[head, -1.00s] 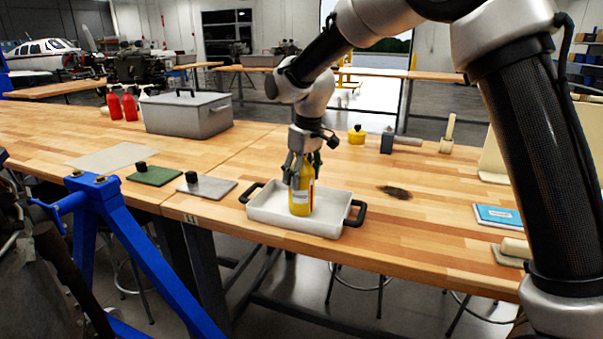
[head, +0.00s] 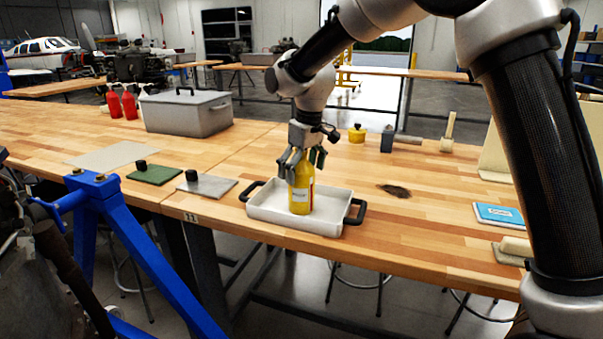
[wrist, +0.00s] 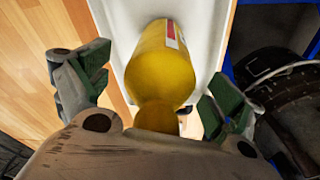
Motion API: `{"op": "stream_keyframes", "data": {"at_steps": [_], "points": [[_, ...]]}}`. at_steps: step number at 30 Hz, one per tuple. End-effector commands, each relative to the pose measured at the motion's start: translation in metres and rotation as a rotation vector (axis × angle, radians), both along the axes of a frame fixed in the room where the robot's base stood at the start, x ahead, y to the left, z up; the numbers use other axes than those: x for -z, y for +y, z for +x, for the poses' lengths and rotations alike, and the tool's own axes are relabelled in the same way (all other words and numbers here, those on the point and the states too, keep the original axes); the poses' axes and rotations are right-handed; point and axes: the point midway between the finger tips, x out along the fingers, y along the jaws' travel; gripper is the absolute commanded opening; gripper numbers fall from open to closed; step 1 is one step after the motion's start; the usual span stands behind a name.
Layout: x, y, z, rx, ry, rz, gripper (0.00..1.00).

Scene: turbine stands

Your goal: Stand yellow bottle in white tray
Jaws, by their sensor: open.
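The yellow bottle (head: 301,190) stands upright inside the white tray (head: 335,211), near its middle, with a pale label on its side. My gripper (head: 304,168) is above and around the bottle's upper part, with its fingers spread. In the wrist view the bottle (wrist: 160,68) lies between the open fingers of my gripper (wrist: 152,88), with a gap on each side. The white tray (wrist: 205,30) shows beneath it. The bottle's neck is partly hidden by my gripper in the head view.
A grey metal box (head: 187,114) and red bottles (head: 121,104) stand at the back left. A grey plate (head: 207,187) and a green plate (head: 154,175) lie left of the tray. A blue booklet (head: 498,215) lies at the right. A dark smudge (head: 394,191) marks the bench right of the tray.

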Motion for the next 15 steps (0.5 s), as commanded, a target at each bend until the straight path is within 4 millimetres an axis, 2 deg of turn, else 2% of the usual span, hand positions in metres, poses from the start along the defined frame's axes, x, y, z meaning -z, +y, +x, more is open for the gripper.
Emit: {"op": "stream_keyframes", "data": {"at_steps": [15], "points": [[-0.047,-0.005,-0.004,0.0,-0.003,0.002,0.94]]}}
